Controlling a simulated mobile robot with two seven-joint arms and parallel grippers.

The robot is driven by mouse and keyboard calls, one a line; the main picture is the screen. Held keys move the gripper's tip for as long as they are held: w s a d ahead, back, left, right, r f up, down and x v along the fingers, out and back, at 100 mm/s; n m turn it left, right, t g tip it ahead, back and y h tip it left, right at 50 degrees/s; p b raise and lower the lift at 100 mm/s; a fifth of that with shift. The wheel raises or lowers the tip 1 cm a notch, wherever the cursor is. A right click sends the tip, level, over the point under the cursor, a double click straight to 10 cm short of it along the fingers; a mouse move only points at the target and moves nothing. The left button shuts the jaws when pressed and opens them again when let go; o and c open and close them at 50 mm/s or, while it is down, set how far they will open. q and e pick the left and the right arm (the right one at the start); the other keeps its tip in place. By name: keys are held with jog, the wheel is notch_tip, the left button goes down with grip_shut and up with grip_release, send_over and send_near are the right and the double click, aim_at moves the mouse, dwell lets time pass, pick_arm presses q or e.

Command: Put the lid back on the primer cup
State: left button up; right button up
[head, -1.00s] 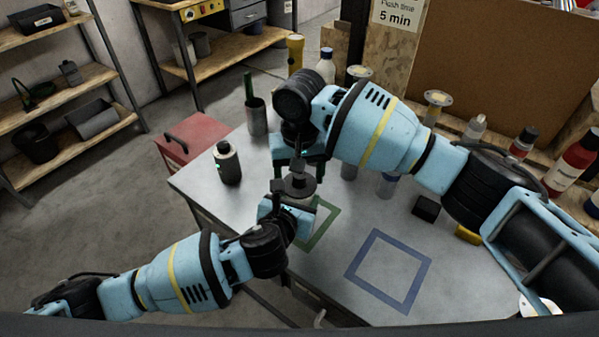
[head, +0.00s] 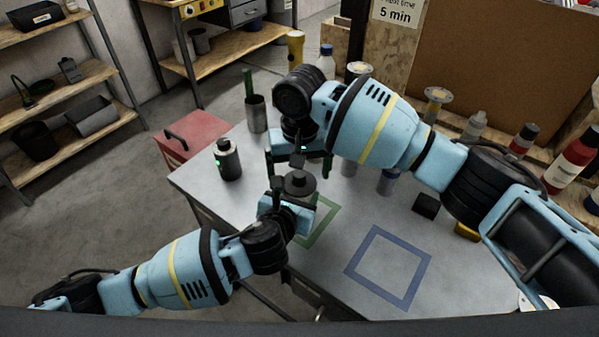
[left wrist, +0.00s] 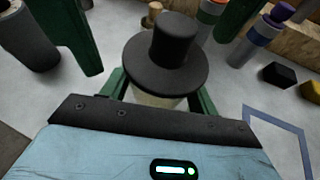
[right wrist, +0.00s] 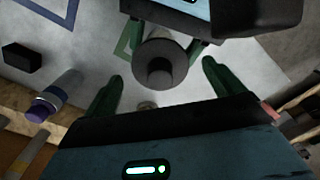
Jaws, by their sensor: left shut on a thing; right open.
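The dark grey lid (head: 299,184) with its round knob lies on top of the pale primer cup (left wrist: 152,99); the lid also shows in the left wrist view (left wrist: 166,66) and right wrist view (right wrist: 160,62). It looks about level, but the seam under its brim is hidden. My left gripper (head: 285,203) is shut on the cup's body below the lid, over the green outlined square. My right gripper (head: 299,166) is open, its green fingers apart on the far side of the lid and clear of the knob. Most of the cup is hidden by the left gripper.
A dark bottle (head: 228,162) and a metal holder (head: 256,117) stand at the table's left. A black block (head: 426,206) and a yellow block (head: 466,232) lie to the right. The blue outlined square (head: 388,270) is empty. Several bottles line the back.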

notch_tip(320, 180, up, 11)
dwell(0.4)
jog(key=shift+r, duration=0.1)
pick_arm(q)
jog(key=o, duration=1.5)
jog(key=shift+c, duration=0.2)
jog(key=shift+s, duration=0.1)
jog(key=v, duration=0.7)
jog(key=shift+s+a+r, duration=0.15)
jog(key=shift+s+r, duration=0.05)
jog(key=shift+s, duration=0.05)
